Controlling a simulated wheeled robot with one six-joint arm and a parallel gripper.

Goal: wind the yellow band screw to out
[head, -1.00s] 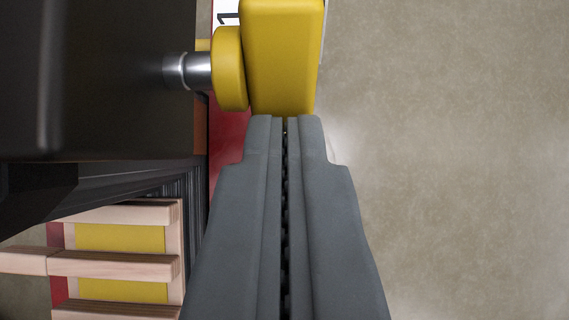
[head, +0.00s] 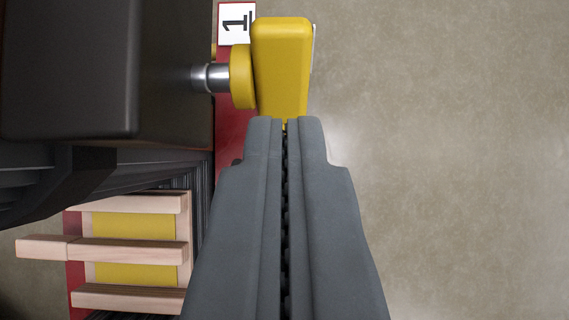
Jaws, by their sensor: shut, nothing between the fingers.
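The yellow band screw shows at top centre as a yellow block-shaped handle (head: 282,65) with a round yellow collar (head: 241,77) on its left. A short silver shaft (head: 211,78) runs from the collar into a dark housing (head: 70,70) at upper left. My gripper (head: 285,122) is shut and empty, its two grey fingers pressed together. The fingertips are at the near end of the handle, which they appear to meet or slightly overlap; I cannot tell whether they touch.
A red strip with a white "1" label (head: 236,23) lies behind the collar. At lower left is a wooden slatted piece (head: 125,250) over a yellow panel (head: 133,226). Dark ribbed parts lie between. Bare beige floor (head: 450,160) fills the right side.

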